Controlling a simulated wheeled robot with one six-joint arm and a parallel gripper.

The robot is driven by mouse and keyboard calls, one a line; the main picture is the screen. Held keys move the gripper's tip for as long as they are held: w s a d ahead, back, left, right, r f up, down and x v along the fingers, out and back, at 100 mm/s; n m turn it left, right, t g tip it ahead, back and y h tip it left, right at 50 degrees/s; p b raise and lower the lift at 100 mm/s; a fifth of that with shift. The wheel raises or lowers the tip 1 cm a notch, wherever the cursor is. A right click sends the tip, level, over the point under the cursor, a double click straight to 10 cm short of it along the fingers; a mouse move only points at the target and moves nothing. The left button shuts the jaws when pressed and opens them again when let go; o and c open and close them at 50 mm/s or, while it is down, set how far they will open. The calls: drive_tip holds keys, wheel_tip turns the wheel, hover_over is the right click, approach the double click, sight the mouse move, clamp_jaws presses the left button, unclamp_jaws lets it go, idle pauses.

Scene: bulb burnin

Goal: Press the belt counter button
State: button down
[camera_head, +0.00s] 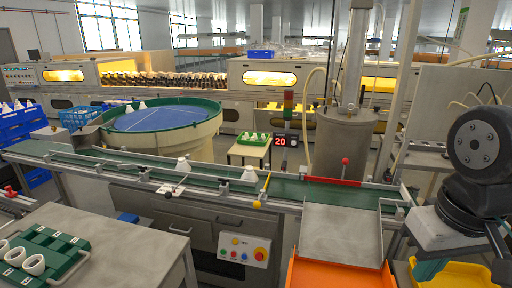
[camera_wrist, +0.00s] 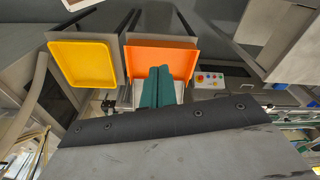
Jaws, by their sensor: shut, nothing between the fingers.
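A counter display reading 20 (camera_head: 281,141) stands behind the green conveyor belt (camera_head: 120,163) in the head view. A control box (camera_head: 243,250) with small coloured buttons and a large red button is on the belt's front side. It also shows in the wrist view (camera_wrist: 209,79). I cannot tell which button is the belt counter button. My gripper (camera_wrist: 160,70) shows in the wrist view as two dark green fingers, shut and empty. It appears in front of the orange tray (camera_wrist: 180,58), apart from the control box. The head view does not show my gripper.
A red-knobbed lever (camera_head: 345,161) rises at the belt's right part. A metal chute (camera_head: 342,236) leads to the orange tray. A yellow tray (camera_wrist: 82,64) lies beside it. A table (camera_head: 120,240) is at left.

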drive_tip(key=shift+a, duration=0.25)
drive_tip(key=shift+w, duration=0.15)
drive_tip(key=w+d+r+n+t, duration=0.15)
drive_tip(key=w+n+t, duration=0.6)
drive_tip(key=w, duration=4.05)
drive_tip(key=w+a+f+n+t+y, duration=0.3)
drive_tip(key=w+f, duration=0.6)
drive_tip(key=w, duration=0.1)
drive_tip(key=w+a+f+n+t+y, duration=0.2)
drive_tip(key=w+a+f+n+t, duration=0.1)
drive_tip(key=w+f, duration=0.6)
drive_tip(key=shift+w+a+f+t+y, duration=0.15)
drive_tip(key=shift+w+f+t+y, duration=0.35)
drive_tip(key=shift+w, duration=0.75)
